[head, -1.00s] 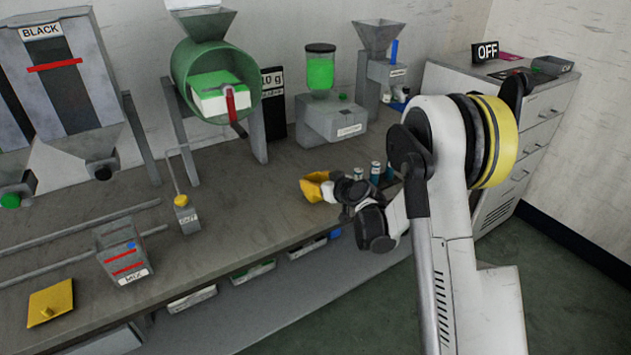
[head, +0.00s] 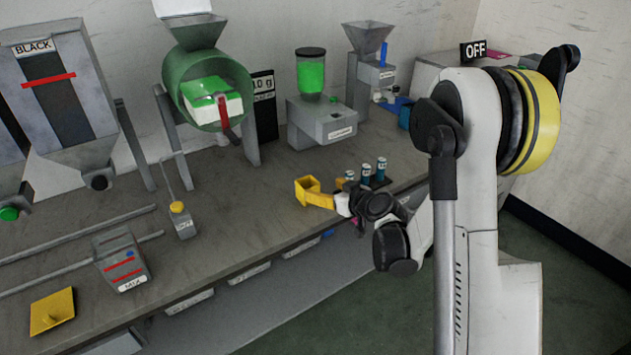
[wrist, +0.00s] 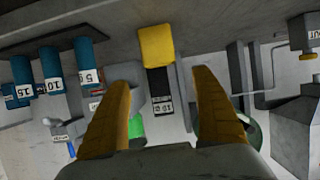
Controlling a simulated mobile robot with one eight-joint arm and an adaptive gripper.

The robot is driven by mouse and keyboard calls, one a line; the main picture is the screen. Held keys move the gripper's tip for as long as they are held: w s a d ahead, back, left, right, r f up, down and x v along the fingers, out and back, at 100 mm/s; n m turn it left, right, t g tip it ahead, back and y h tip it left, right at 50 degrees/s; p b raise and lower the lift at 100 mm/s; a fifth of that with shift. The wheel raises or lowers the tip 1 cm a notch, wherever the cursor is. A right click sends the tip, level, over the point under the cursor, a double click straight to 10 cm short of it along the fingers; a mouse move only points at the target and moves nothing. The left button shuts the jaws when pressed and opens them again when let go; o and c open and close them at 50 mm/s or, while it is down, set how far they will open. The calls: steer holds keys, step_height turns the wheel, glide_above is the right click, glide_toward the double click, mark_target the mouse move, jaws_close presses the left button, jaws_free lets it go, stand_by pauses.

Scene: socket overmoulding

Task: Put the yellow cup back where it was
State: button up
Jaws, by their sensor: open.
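The yellow cup (head: 307,189) stands upright on the grey bench, its open square top showing in the head view. In the wrist view, which shows the scene upside down, the cup (wrist: 157,47) is beyond my fingertips and roughly centred between them. My gripper (head: 322,200) is low over the bench, just right of the cup. Its two yellow fingers are spread apart and empty in the wrist view (wrist: 160,85). In the head view the fingers overlap the cup's lower right side, so any contact there is hard to judge.
Several blue labelled cylinders (head: 365,173) stand close behind my gripper. A dispenser with green contents (head: 313,75) and a black scale display (head: 264,105) are behind the cup. A yellow plate (head: 52,312) lies at the front left.

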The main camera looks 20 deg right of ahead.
steer(key=s+a+r+g, duration=0.2)
steer(key=s+a+r, duration=0.2)
steer(key=s+r, duration=0.4)
steer(key=s+r+m+g+h, duration=0.1)
steer(key=s+r+g+h, duration=0.1)
steer(key=s, duration=1)
steer(key=s+d+r+m+g+h, duration=0.1)
steer(key=s+r+m+g+h, duration=0.1)
steer(key=s, duration=1.1)
steer(key=shift+r+m, duration=0.2)
steer(key=shift+m, duration=0.1)
steer(key=shift+c, duration=0.2)
